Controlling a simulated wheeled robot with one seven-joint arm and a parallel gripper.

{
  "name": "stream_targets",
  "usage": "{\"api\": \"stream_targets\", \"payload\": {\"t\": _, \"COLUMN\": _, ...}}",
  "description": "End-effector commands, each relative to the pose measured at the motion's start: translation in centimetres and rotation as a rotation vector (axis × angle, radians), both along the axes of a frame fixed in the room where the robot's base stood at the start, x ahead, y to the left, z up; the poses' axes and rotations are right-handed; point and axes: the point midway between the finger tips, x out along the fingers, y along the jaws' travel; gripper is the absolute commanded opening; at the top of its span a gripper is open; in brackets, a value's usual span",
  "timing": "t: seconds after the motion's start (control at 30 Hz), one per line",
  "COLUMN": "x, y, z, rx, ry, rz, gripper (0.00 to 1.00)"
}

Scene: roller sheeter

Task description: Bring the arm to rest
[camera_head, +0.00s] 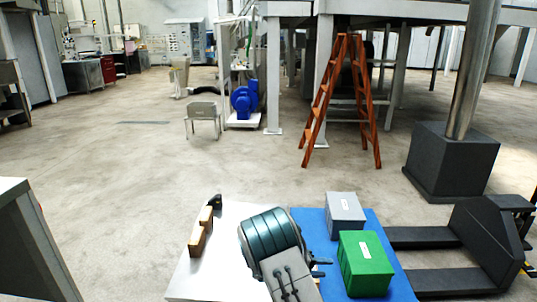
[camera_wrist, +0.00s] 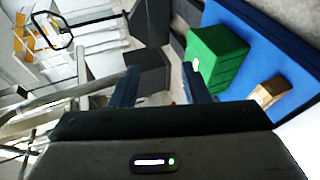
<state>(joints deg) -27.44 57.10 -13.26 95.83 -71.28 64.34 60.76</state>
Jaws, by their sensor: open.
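My arm (camera_head: 272,237) reaches over the table in the head view, between the bare metal top and the blue surface. My gripper (camera_wrist: 160,82) shows in the wrist view with its two dark fingers spread apart and nothing between them. In the head view, the small dark finger parts (camera_head: 320,267) stick out at the right of my arm, beside the green box (camera_head: 366,262). The green box also shows in the wrist view (camera_wrist: 215,57), to the right of the fingers and apart from them.
The blue surface (camera_head: 399,278) bears the green box and a grey box (camera_head: 345,215). A brown box (camera_wrist: 268,92) lies on it in the wrist view. Wooden blocks (camera_head: 202,234) stand on the metal tabletop (camera_head: 232,215). A forklift-like machine (camera_head: 490,240) stands at right; an orange ladder (camera_head: 340,98) is beyond.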

Motion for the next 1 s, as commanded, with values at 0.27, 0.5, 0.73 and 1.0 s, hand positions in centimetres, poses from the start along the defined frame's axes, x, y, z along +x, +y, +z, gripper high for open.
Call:
{"api": "stream_targets", "payload": {"t": 0.27, "x": -5.9, "y": -2.6, "z": 12.1, "rx": 0.246, "ry": 0.073, "rz": -0.178, "gripper": 0.42}}
{"api": "stream_targets", "payload": {"t": 0.5, "x": -11.8, "y": -3.4, "z": 20.4, "rx": 0.475, "ry": 0.115, "rz": -0.261, "gripper": 0.42}}
{"api": "stream_targets", "payload": {"t": 0.73, "x": -17.6, "y": -2.9, "z": 27.6, "rx": 0.696, "ry": 0.126, "rz": -0.280, "gripper": 0.42}}
{"api": "stream_targets", "payload": {"t": 1.0, "x": -24.3, "y": -1.4, "z": 35.0, "rx": 0.938, "ry": 0.097, "rz": -0.239, "gripper": 0.42}}
